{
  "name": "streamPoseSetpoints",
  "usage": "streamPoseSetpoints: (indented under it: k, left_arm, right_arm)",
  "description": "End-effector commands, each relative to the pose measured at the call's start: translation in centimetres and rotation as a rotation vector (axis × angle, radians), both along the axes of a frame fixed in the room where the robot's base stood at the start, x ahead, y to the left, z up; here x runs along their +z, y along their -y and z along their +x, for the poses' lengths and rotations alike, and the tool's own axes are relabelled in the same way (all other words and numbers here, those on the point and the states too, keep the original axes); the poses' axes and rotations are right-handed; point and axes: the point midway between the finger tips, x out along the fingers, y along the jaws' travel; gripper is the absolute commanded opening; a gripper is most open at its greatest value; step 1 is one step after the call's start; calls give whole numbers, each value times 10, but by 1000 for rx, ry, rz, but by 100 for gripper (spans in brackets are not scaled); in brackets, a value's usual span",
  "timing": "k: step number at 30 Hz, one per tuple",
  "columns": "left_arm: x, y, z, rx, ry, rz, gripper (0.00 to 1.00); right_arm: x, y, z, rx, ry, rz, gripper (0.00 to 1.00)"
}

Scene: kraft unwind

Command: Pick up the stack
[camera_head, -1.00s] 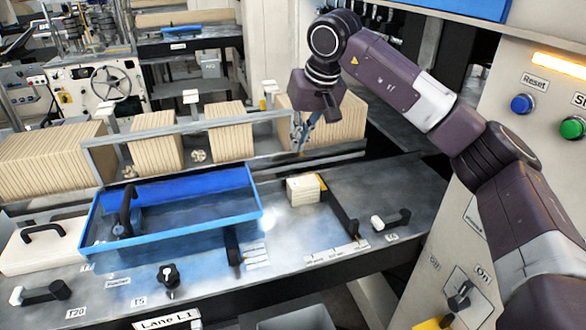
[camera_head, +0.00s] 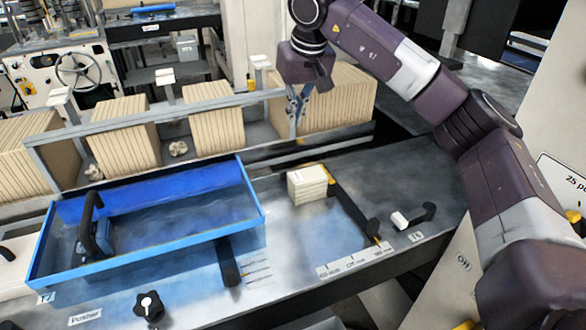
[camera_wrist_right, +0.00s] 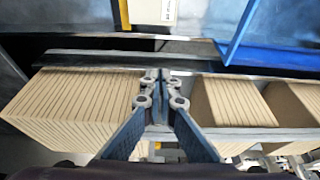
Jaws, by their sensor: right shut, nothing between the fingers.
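A small cream stack of flat pieces (camera_head: 308,184) sits on the grey table, right of the blue tray; part of it also shows at the top of the right wrist view (camera_wrist_right: 155,10). My right gripper (camera_head: 297,118) is shut and empty, pointing down behind the small stack, apart from it. Its fingers meet in the right wrist view (camera_wrist_right: 164,82). They are close to the metal rail and the rightmost large brown stack (camera_head: 340,98), which also shows in the right wrist view (camera_wrist_right: 75,105); contact cannot be told. My left gripper is not in view.
Other large brown stacks (camera_head: 126,135) stand behind the metal rail (camera_head: 190,106). A blue tray (camera_head: 150,247) with a black handle lies left of the small stack. A dark bar (camera_head: 355,212) and a black lever (camera_head: 415,216) are to its right.

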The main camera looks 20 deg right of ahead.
Motion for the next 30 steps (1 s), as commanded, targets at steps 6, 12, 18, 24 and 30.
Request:
streamPoseSetpoints:
  k: [6,12,18,24,30]
  left_arm:
    - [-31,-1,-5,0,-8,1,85]
    - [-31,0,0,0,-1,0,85]
    - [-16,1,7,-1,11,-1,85]
    - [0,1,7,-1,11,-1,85]
    - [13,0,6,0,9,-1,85]
  right_arm:
    - [-31,0,0,0,0,0,0]
    - [-40,0,2,0,-1,0,0]
    - [-69,1,12,0,-6,-1,0]
    - [-110,1,27,-1,-7,1,0]
    - [-124,1,18,3,1,-1,0]
